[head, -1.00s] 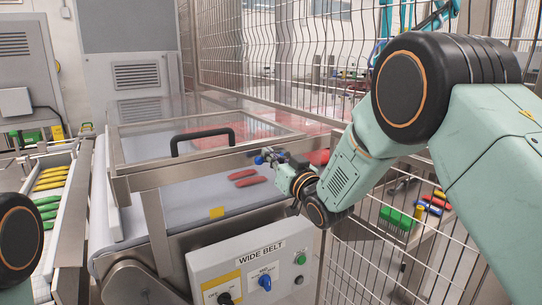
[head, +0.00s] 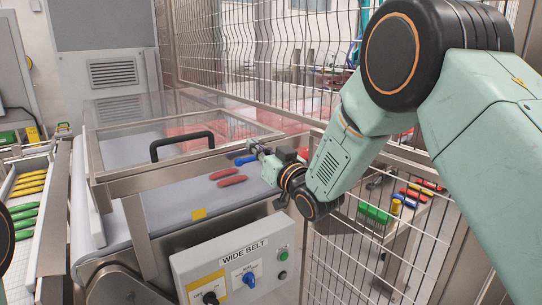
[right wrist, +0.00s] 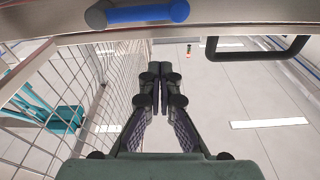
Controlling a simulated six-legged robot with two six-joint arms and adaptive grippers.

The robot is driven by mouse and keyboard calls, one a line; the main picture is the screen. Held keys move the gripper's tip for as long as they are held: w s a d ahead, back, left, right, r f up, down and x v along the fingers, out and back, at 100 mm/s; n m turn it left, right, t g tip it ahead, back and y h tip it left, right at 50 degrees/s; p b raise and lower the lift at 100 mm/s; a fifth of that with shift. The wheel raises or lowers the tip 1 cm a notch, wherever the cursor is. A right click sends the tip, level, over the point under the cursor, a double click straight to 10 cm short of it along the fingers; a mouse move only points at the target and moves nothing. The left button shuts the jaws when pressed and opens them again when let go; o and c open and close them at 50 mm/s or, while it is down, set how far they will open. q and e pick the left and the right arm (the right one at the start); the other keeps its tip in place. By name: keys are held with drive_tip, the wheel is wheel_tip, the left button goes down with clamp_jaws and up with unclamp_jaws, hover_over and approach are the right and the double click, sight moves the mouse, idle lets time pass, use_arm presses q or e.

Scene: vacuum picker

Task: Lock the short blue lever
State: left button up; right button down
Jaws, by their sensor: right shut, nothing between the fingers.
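The short blue lever (head: 245,159) is at the right end of the metal frame of the clear cover, above the wide belt. In the right wrist view the blue lever (right wrist: 150,13) lies along the metal bar at the top, with a dark round pivot at its left end. My right gripper (head: 256,148) is beside the lever. Its fingers (right wrist: 160,70) are shut and empty, and in the wrist view they point toward the bar. I cannot tell whether they touch the lever. My left gripper is out of view.
The cover has a black handle (head: 182,145). Red pieces (head: 231,180) lie on the belt. A WIDE BELT control box (head: 235,265) with knobs stands below. A wire fence (head: 350,245) stands close on the right. A tray of yellow and green pieces (head: 25,220) is at left.

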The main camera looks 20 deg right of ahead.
drive_tip(key=v, duration=0.6)
drive_tip(key=shift+s, duration=0.2)
drive_tip(key=shift+d+f, duration=0.1)
drive_tip(key=shift+d, duration=0.05)
drive_tip(key=s+d+f+m+g+h, duration=0.1)
drive_tip(key=s+d+f+g+h, duration=0.2)
drive_tip(key=s+f, duration=0.65)
drive_tip(key=s+d+f+m+g+h, duration=0.15)
drive_tip(key=s+f+g, duration=0.35)
drive_tip(key=f, duration=1)
drive_tip(key=s+f+g, duration=0.3)
drive_tip(key=s+f, duration=0.2)
drive_tip(key=s, duration=0.5)
drive_tip(key=s+f+g+h, duration=0.1)
drive_tip(key=s+f+g, duration=0.3)
drive_tip(key=s, duration=0.6)
drive_tip(key=s+f+g+h, duration=0.1)
drive_tip(key=s+f+g, duration=0.2)
drive_tip(key=s+f, duration=0.4)
drive_tip(key=s, duration=0.4)
drive_tip(key=shift+d+m+g, duration=0.3)
drive_tip(key=shift+d+m, duration=0.05)
